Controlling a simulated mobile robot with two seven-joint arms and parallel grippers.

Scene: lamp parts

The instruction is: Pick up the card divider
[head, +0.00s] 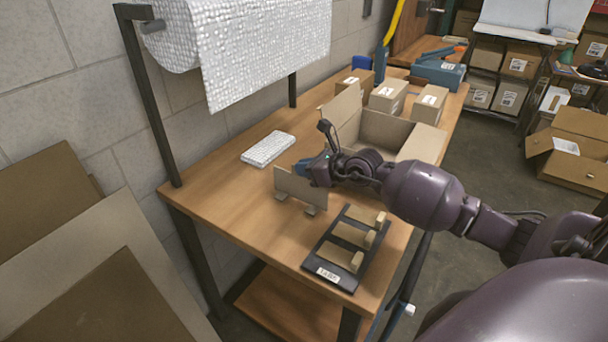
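The card divider (298,188) is a flat grey-brown cardboard panel, upright near the left edge of the wooden table, with small tabs or feet at its bottom edge. My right gripper (319,171) is at the divider's upper right end, very close to it or touching it. The fingertips are small and partly hidden, so I cannot tell whether they are closed on the panel. My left gripper is not in view.
A black rack with wooden blocks (328,275) lies at the table's front. An open carton (385,128) and closed boxes (388,95) stand behind my gripper.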

